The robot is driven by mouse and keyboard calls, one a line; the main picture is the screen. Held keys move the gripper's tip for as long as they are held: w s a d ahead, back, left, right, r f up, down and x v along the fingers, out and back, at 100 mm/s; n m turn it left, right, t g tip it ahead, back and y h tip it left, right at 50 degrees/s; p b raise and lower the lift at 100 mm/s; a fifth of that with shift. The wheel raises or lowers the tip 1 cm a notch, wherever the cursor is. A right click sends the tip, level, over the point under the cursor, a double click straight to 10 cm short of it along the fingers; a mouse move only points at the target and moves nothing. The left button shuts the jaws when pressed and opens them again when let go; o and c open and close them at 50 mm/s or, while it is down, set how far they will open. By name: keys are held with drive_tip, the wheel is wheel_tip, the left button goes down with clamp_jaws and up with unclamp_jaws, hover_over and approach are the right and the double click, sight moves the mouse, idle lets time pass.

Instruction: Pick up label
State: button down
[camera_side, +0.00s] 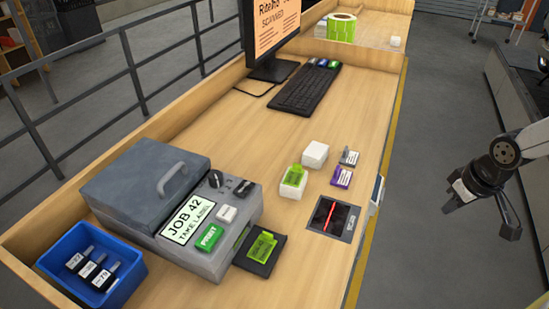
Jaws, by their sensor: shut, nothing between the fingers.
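A bright green label (262,246) with dark print lies on a black pad (257,268) at the front of the grey label printer (215,255). The printer's screen (187,217) reads "JOB 42 TAKE LABEL". My gripper (511,230) is at the far right, over the floor beyond the bench edge, well away from the label. It is shut and empty, and its fingers are small and dark in this view.
A green button (208,237) is on the printer. A blue bin (62,256) with dark items stands at the left. White boxes (315,153), small tags (342,177) and a dark scanner plate (331,219) with a red line are to the label's right. A keyboard (306,88) and monitor (270,32) stand behind.

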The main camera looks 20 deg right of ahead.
drive_tip(key=c, duration=0.7)
unclamp_jaws()
drive_tip(key=n+y, duration=0.3)
drive_tip(key=n, duration=0.6)
approach(262, 246)
drive_tip(key=shift+w+d+f+t, duration=0.2)
drive_tip(key=shift+w+f+t, duration=0.2)
drive_tip(key=shift+w+f, duration=0.6)
